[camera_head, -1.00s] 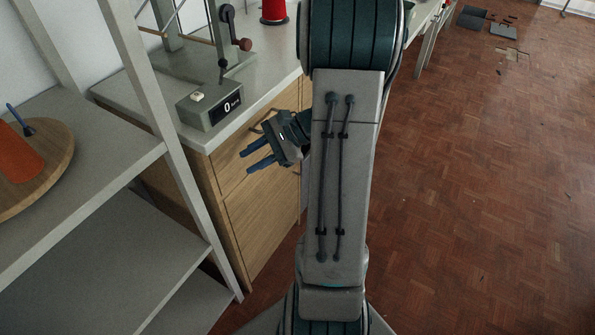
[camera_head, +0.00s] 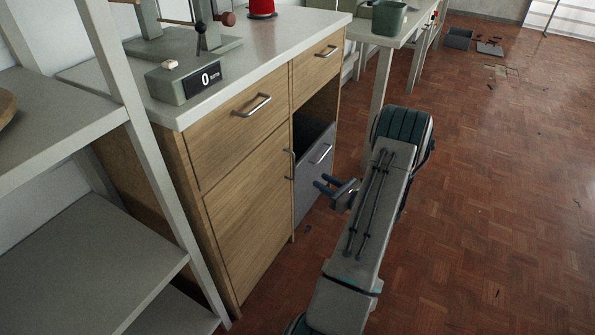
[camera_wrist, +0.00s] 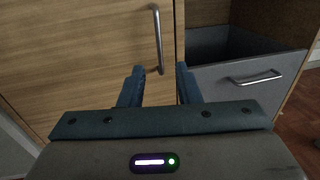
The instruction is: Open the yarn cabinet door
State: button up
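The cabinet door (camera_head: 245,225) is a plain wooden panel below a drawer, and it stands closed. Its upright metal handle (camera_head: 291,164) is on its right edge. In the wrist view the door (camera_wrist: 80,60) fills the left, and the handle (camera_wrist: 158,38) hangs just beyond my gripper (camera_wrist: 160,70). The handle's lower end lines up between my two blue fingers. My gripper is open with nothing held. In the head view my gripper (camera_head: 321,184) is to the right of the handle, in front of the grey bin. I cannot tell the exact gap to the handle.
A grey bin front (camera_head: 315,175) with its own handle sits right of the door, under a small drawer (camera_head: 318,70). A wide drawer (camera_head: 238,125) is above the door. Grey shelving (camera_head: 150,170) stands on the left. Parquet floor (camera_head: 480,200) is clear on the right.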

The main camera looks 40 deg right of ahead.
jog(key=w+a+b, duration=0.2)
jog(key=w, duration=0.9)
jog(key=shift+a, duration=0.2)
grip_shut()
